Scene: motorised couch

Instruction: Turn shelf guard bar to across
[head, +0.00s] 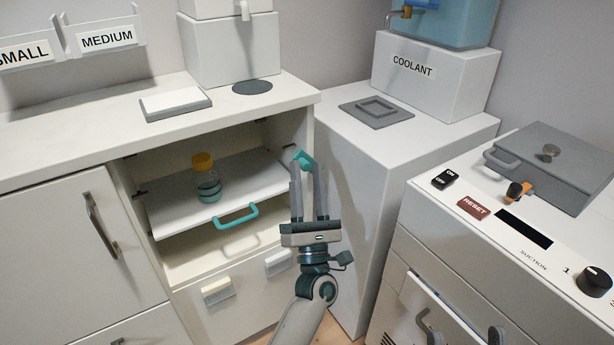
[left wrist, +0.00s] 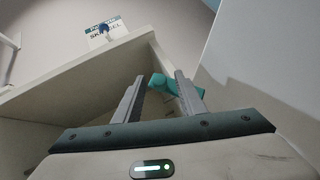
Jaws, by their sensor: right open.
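The teal guard bar piece (head: 305,160) is at the right front edge of the open cabinet bay. It also shows in the left wrist view (left wrist: 160,82), lying between and partly behind my finger ends. Its full length and how it is turned are hidden. My left gripper (head: 307,168) points up at it, with fingers apart on either side of it; I cannot tell if they touch it. The white shelf (head: 240,182) is in the bay, with a teal handle (head: 236,216) on its front. My right gripper (head: 466,337) shows only dark tips at the bottom edge, apart.
The cabinet's right side panel and a white block (head: 385,150) are close to my left gripper. A control console (head: 500,245) stands at the right. The countertop (head: 90,140) is above the bay.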

